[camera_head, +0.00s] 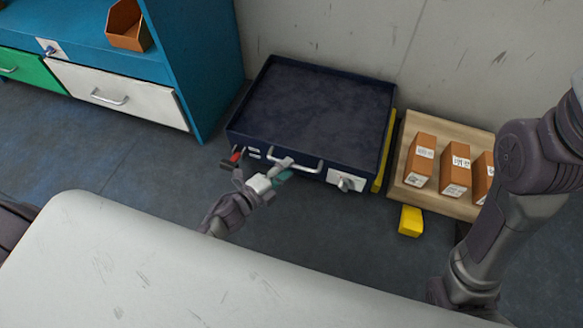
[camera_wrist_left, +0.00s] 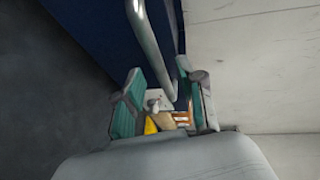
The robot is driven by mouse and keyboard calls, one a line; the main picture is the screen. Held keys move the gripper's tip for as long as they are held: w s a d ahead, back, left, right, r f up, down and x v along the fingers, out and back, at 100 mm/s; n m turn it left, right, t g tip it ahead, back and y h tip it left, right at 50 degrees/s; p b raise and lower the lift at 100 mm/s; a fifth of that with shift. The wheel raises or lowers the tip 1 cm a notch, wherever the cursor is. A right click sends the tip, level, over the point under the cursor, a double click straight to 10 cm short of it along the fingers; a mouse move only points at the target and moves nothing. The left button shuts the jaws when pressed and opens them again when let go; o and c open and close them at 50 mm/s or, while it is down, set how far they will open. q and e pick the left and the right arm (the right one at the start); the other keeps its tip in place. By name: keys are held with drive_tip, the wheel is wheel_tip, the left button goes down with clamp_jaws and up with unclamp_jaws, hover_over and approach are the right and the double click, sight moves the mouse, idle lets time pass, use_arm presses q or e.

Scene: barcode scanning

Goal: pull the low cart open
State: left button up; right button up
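The low cart (camera_head: 235,133) is a dark blue, shallow open tray low on the floor against the wall. A silver bar handle (camera_head: 308,167) runs across its front face. My left gripper (camera_head: 284,169) is at the left part of this handle, with teal finger pads. In the left wrist view the fingers (camera_wrist_left: 165,98) are apart, and the handle bar (camera_wrist_left: 146,40) runs down toward the gap between them. The fingers are not closed on the bar; whether either touches it cannot be told. My right arm shows at the right; its gripper is not visible.
A blue cabinet with a white drawer (camera_head: 125,97) and a green drawer (camera_head: 25,70) stands left. A wooden pallet (camera_head: 409,196) with orange boxes (camera_head: 456,171) is right of the cart, near a yellow block (camera_head: 410,221). A pale surface (camera_head: 150,270) fills the foreground; floor shows before the cart.

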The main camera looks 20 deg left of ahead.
use_arm(q)
drive_tip(key=shift+b+x, duration=0.35)
drive_tip(key=shift+x, duration=1.1)
drive_tip(key=shift+c, duration=0.2)
clamp_jaws()
